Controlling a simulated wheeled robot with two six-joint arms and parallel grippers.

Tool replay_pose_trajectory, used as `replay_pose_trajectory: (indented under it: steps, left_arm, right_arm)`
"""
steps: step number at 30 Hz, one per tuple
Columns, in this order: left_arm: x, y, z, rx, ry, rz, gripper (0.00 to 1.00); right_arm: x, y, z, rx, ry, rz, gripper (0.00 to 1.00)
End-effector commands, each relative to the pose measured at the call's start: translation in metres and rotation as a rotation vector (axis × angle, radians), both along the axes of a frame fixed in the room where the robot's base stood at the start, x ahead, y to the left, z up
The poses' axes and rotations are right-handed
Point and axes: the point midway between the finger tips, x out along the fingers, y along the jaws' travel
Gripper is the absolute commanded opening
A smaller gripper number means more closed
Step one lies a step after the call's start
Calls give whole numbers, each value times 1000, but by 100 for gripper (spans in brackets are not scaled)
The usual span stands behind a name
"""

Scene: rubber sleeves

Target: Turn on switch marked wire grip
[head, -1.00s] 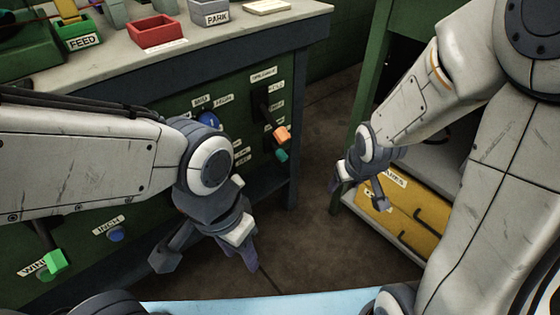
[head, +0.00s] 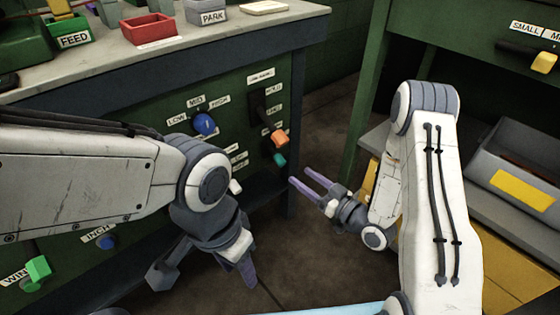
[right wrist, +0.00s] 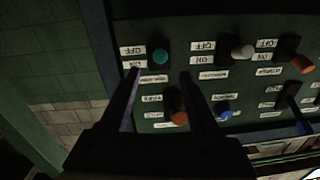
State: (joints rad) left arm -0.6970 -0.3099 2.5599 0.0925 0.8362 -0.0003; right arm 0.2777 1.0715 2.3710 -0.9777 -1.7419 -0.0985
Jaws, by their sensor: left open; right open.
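The dark green panel (head: 145,130) under the bench carries several knobs and switches with white labels. A teal switch (head: 279,160) sits below an orange knob (head: 279,138) near its right edge. In the right wrist view, upside down, the teal switch (right wrist: 160,56), a white switch (right wrist: 240,50) and an orange switch (right wrist: 302,63) have OFF and ON labels. Their name labels are too small to read, so I cannot tell which is wire grip. My right gripper (head: 301,182) is open and empty, pointing at the panel, apart from it. My left gripper (head: 205,268) is open and empty, pointing down.
A blue LOW-MID-HIGH knob (head: 204,123), a blue INCH button (head: 106,242) and a green lever (head: 37,268) are also on the panel. Green and red bins (head: 148,28) stand on the bench. A shelf unit with a grey bin (head: 530,160) is at right.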

Motion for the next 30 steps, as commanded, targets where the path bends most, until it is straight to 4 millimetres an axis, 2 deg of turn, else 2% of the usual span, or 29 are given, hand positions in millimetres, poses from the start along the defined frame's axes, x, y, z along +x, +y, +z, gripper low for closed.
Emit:
replay_pose_trajectory:
  steps: [15, 21, 29, 30]
  left_arm:
    - [0, 0, -28, 0, 0, 0, 47]
    - [0, 0, -30, 0, 0, 0, 47]
    - [0, 0, -30, 0, 0, 0, 47]
    - [0, 0, -30, 0, 0, 0, 47]
  right_arm:
    - [67, 55, -1, -1, -5, 4, 63]
    - [77, 63, 0, 0, -3, 1, 63]
    - [78, 63, 1, 0, -1, 0, 63]
    - [78, 63, 1, 0, -1, 0, 47]
